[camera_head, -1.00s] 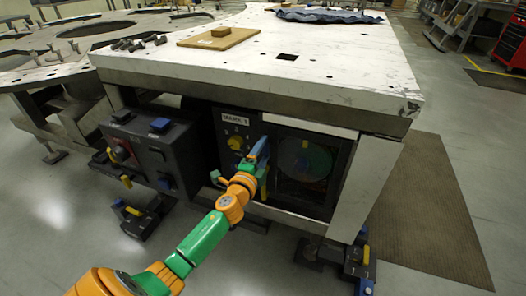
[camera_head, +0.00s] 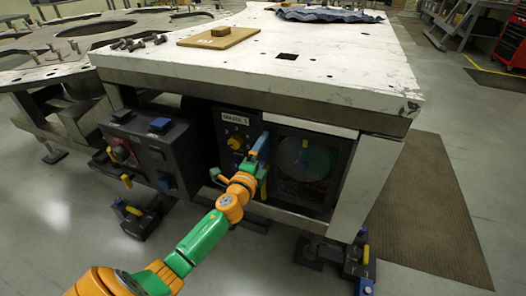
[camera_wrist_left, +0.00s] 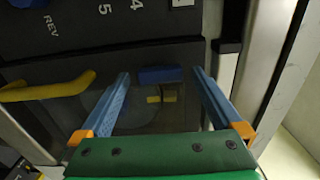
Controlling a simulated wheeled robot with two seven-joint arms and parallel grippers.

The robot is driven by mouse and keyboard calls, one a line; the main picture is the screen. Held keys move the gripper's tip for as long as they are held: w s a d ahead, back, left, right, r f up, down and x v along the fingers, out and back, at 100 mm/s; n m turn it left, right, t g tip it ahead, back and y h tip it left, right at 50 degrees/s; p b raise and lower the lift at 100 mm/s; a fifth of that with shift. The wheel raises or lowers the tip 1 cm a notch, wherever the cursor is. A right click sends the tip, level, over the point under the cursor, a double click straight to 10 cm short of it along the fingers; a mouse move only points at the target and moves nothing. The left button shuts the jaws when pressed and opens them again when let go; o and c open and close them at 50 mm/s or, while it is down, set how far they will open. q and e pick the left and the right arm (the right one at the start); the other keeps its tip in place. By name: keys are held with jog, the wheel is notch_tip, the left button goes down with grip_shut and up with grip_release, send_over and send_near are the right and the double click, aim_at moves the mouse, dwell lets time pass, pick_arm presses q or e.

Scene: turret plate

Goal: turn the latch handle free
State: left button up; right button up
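My left gripper (camera_head: 262,140) is in front of the dark control box under the white table, at the left edge of its window. In the left wrist view its two blue fingers (camera_wrist_left: 160,74) are spread apart. A short blue piece (camera_wrist_left: 160,75) and a small yellow piece (camera_wrist_left: 160,98) show between them; I cannot tell whether either is the latch handle or touches a finger. A yellow handle (camera_wrist_left: 48,88) lies left of the fingers, outside the gap. My right gripper is not in view.
The box has a dark window (camera_head: 307,160) right of the gripper. A second dark box (camera_head: 160,152) stands to the left. The white table top (camera_head: 330,70) overhangs the panel, and its pale leg (camera_head: 362,190) stands at the right.

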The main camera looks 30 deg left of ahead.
pick_arm(q)
jog(key=v, duration=0.7)
jog(key=shift+p, duration=0.3)
jog(key=s+f+n+g+h, duration=0.1)
jog(key=s+f+n+g, duration=0.25)
jog(key=f, duration=1.15)
jog(key=s+d+f+n+g+h, duration=0.1)
jog(key=s+d+f+n+g, duration=0.25)
jog(key=s+f, duration=0.7)
jog(key=s+d+f+n+g+h, duration=0.1)
jog(key=s+d+f+n+g, duration=0.3)
jog(key=s+f, duration=0.6)
jog(key=s+d+f+n+g+h, duration=0.1)
jog(key=s+d+f+g, duration=0.15)
jog(key=s, duration=0.45)
jog(key=s+d+f+n+g, duration=0.1)
jog(key=s+d+f+g, duration=0.15)
jog(key=s, duration=0.35)
notch_tip(320, 180, up, 17)
jog(key=p, duration=1.7)
jog(key=shift+s+a+f+p, duration=0.15)
jog(key=shift+a+p, duration=0.15)
